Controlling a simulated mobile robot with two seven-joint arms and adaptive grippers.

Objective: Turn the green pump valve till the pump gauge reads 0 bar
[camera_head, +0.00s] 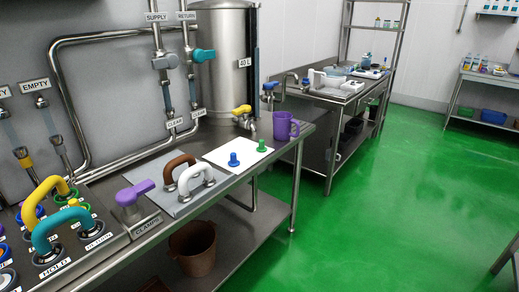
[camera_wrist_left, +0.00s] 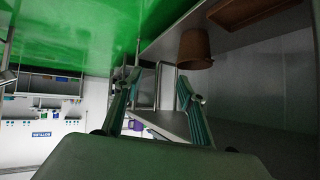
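I cannot make out a green pump valve or a pump gauge in either view. The nearest in colour is a teal valve handle (camera_head: 203,55) on the RETURN pipe at the tank; a grey handle sits on the SUPPLY pipe (camera_head: 164,62). My left gripper (camera_wrist_left: 157,84) shows only in the left wrist view. Its two fingers are spread apart with nothing between them. That view is upside down, with a brown bucket (camera_wrist_left: 195,48) beyond the fingertips. Neither gripper shows in the head view.
A steel bench (camera_head: 228,184) carries a hose panel with yellow and teal loops, a purple clamp handle (camera_head: 135,192), brown and white handles, a white mat (camera_head: 238,152) and a purple jug (camera_head: 285,126). The bucket (camera_head: 192,250) stands on the shelf below. Green floor (camera_head: 390,190) is clear at right.

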